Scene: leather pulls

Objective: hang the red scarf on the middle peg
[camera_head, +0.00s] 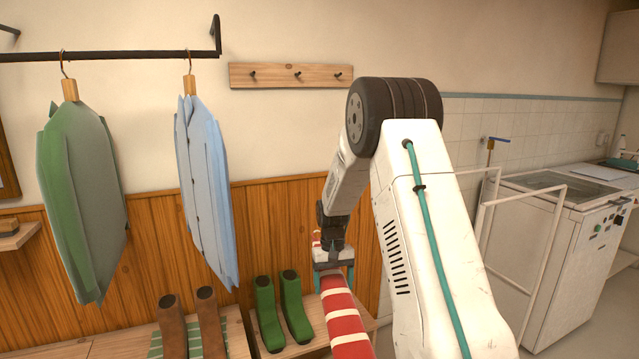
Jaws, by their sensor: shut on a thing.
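The red scarf with white stripes (344,318) hangs down from my gripper (334,268) at the lower middle of the head view. My gripper is shut on the scarf near its upper end, and the scarf's lower part runs out of the frame. The middle peg (298,75) is a small dark peg on a wooden board (275,83) on the wall. Nothing hangs on it. My own arm hides part of the wall beside the board.
A green jacket (85,200) and a light blue shirt (203,180) hang from a dark rail (120,56) to the left of the peg board. Brown boots (207,325) and green boots (293,308) stand on the low bench below. A white machine (540,270) stands at right.

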